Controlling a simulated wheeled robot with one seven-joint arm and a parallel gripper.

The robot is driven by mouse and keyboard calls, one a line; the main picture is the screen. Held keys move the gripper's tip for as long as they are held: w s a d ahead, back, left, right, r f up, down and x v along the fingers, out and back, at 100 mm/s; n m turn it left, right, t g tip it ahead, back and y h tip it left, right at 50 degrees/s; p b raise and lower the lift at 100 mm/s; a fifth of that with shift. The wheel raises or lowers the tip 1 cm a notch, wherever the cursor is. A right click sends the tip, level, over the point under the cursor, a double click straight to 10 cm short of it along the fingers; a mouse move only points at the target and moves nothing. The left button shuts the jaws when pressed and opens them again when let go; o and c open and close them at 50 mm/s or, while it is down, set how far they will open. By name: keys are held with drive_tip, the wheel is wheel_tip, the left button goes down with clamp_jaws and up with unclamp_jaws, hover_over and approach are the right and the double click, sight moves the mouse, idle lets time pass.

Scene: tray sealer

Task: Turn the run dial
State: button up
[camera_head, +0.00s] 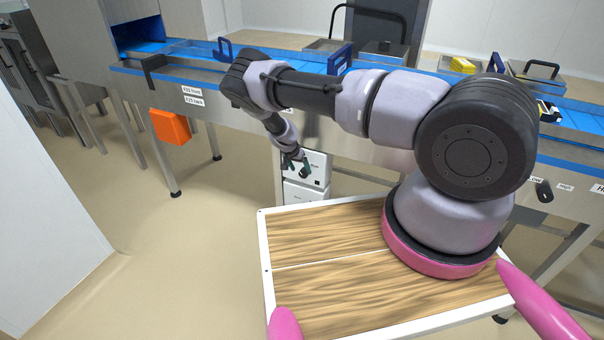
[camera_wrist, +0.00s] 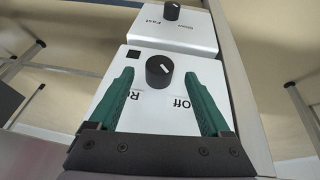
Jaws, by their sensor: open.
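The run dial (camera_wrist: 159,70) is a round black knob with a white pointer mark on a white box (camera_wrist: 155,118). In the wrist view the labels "Off" and a partly hidden "R" lie on the box face. My gripper (camera_wrist: 160,76) is open, with green fingers on either side of the dial in the picture. Neither finger visibly touches the dial, and the depth gap is hard to judge. In the head view my gripper (camera_head: 296,160) is in front of the white box (camera_head: 319,164) below the conveyor.
A second white box with a "Fast" and "Slow" dial (camera_wrist: 171,11) adjoins the first. The conveyor (camera_head: 210,82) runs above, with a blue handle (camera_head: 340,59) on it. An orange box (camera_head: 170,126) hangs at its left. Open floor (camera_head: 190,240) lies left of my base.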

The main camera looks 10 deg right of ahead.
sight(302, 172)
drive_tip(key=shift+x, duration=1.8)
clamp_jaws()
